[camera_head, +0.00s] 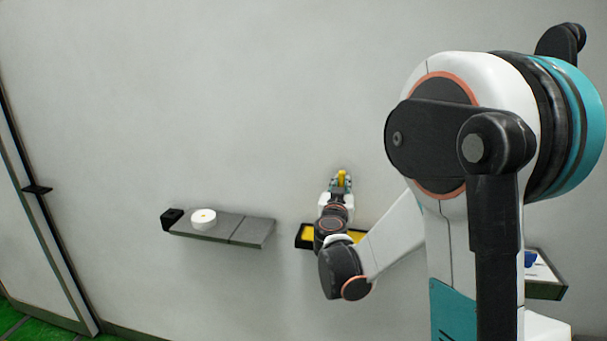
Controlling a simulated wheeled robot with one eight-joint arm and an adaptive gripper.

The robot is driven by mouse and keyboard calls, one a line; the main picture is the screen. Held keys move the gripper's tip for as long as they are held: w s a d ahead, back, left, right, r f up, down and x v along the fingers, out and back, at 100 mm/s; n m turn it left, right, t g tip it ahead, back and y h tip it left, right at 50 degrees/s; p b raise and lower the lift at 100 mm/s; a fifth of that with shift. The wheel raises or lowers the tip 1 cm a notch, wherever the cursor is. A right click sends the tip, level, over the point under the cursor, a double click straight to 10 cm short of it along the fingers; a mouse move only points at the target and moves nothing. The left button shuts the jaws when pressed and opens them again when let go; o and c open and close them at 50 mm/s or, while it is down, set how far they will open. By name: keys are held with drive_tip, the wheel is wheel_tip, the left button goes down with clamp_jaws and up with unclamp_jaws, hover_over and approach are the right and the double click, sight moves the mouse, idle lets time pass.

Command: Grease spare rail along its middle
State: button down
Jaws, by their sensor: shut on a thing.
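My gripper (341,184) is small in the picture, at the far end of my arm, near the grey wall and above a black tray. It is shut on a small yellow thing (341,175), which shows between its fingers. I cannot tell what the yellow thing is. The black tray (299,241) has a yellow surface inside, and my arm covers much of it. I cannot make out a spare rail for sure, and no grease can be seen.
A grey shelf (243,229) on the wall at the left holds a white round piece (203,218) and a black block (172,216). A blue thing (530,258) lies on another shelf (547,290) at the right, partly behind my arm. The wall between is bare.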

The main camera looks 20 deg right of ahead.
drive_tip(key=shift+r+p, duration=0.7)
drive_tip(key=shift+r, duration=0.65)
drive_tip(key=shift+f, duration=0.1)
drive_tip(key=a+f+n+t+y, duration=0.1)
drive_tip(key=a+f+n+y, duration=0.2)
drive_tip(key=a, duration=0.6)
drive_tip(key=w+a+f+n+t+y, duration=0.1)
drive_tip(key=a+f+n+t+y, duration=0.1)
drive_tip(key=a+y, duration=0.4)
drive_tip(key=a+f+n, duration=0.1)
drive_tip(key=a+f, duration=0.1)
drive_tip(key=a, duration=0.2)
drive_tip(key=shift+w+a+n+y, duration=0.25)
drive_tip(key=shift+n+y, duration=0.05)
drive_tip(key=shift+y, duration=0.1)
